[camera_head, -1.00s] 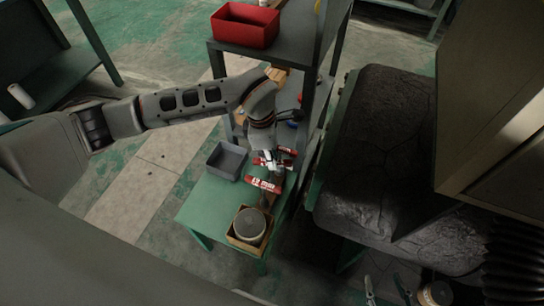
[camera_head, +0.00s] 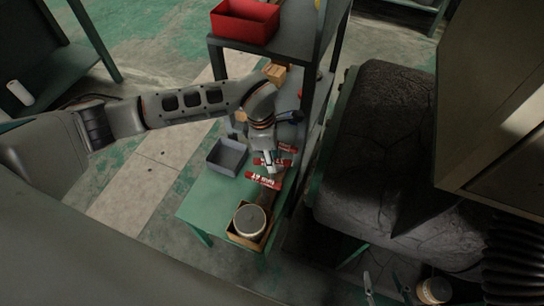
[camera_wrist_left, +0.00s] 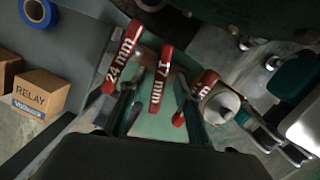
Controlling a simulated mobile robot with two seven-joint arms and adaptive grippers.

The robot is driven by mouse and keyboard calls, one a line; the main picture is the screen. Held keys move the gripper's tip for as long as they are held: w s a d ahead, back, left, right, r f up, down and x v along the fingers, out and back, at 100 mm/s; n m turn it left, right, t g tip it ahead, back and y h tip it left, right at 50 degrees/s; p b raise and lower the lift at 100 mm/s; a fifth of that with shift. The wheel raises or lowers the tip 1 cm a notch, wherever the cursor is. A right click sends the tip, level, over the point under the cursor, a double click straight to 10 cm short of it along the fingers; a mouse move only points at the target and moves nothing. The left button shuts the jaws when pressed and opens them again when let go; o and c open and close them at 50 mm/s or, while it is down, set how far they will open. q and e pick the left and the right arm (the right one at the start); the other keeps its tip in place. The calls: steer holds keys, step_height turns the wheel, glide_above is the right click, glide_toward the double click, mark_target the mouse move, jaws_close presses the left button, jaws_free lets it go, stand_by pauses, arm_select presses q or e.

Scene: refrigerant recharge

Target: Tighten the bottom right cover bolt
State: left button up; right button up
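Red-handled tools lie on the green table (camera_head: 200,205). In the left wrist view they are marked 24 mm (camera_wrist_left: 120,55) and 17 mm (camera_wrist_left: 161,75), with a third handle (camera_wrist_left: 207,84) partly covered. My left gripper (camera_head: 270,168) is over these tools; in its wrist view (camera_wrist_left: 155,112) its fingers are spread, with the 17 mm handle between and beyond them. No contact shows. My right gripper (camera_head: 385,287) is at the bottom edge, its two fingers apart and nothing between them. The cover bolt is not visible.
A grey bin (camera_head: 227,157) and a boxed round can (camera_head: 250,222) stand on the table. A shelf with a red bin (camera_head: 245,22) rises behind. A tan cabinet (camera_head: 510,120) and a dark block (camera_head: 375,150) fill the right. A relay box (camera_wrist_left: 40,93) is at left in the wrist view.

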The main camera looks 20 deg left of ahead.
arm_select(q)
steer(key=shift+r, duration=0.1)
step_height(320, 180, up, 12)
steer(key=a, duration=0.1)
steer(key=shift+s+a, duration=0.25)
steer(key=shift+a, duration=0.1)
steer(key=shift+f, duration=0.2)
